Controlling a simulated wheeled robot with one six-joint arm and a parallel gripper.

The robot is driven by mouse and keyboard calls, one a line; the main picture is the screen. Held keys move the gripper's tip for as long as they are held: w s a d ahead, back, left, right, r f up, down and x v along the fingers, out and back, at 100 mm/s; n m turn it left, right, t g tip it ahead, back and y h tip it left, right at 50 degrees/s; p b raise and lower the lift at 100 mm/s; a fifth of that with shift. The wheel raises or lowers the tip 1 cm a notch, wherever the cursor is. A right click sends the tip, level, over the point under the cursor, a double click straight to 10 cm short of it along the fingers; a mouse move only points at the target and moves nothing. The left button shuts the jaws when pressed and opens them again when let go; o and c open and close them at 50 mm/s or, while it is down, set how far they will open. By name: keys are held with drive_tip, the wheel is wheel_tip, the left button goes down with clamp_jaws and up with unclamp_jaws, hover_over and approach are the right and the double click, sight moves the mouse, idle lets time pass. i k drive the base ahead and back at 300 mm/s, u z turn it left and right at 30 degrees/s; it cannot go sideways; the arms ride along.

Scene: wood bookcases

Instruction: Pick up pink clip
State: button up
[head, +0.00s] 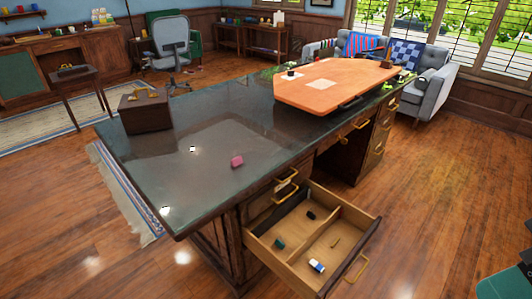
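A small pink object (237,161) lies on the dark, glossy top of the large desk (190,130), left of the open drawer and near the desk's front edge. It is the only pink thing I make out on the desk. It is too small to tell whether it is a clip. Nothing touches it. My gripper is not in view.
An open drawer (345,262) juts from the desk's front with several small items inside. A brown box (146,111) stands at the desk's left end. An orange board (335,84) covers its far right. Wood floor in front is clear.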

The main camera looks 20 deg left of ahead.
sight(236, 161)
drive_tip(key=z, duration=1.95)
drive_tip(key=k, duration=1.95)
drive_tip(key=u, duration=2.3)
drive_tip(key=i, duration=1.65)
drive_tip(key=u, duration=0.05)
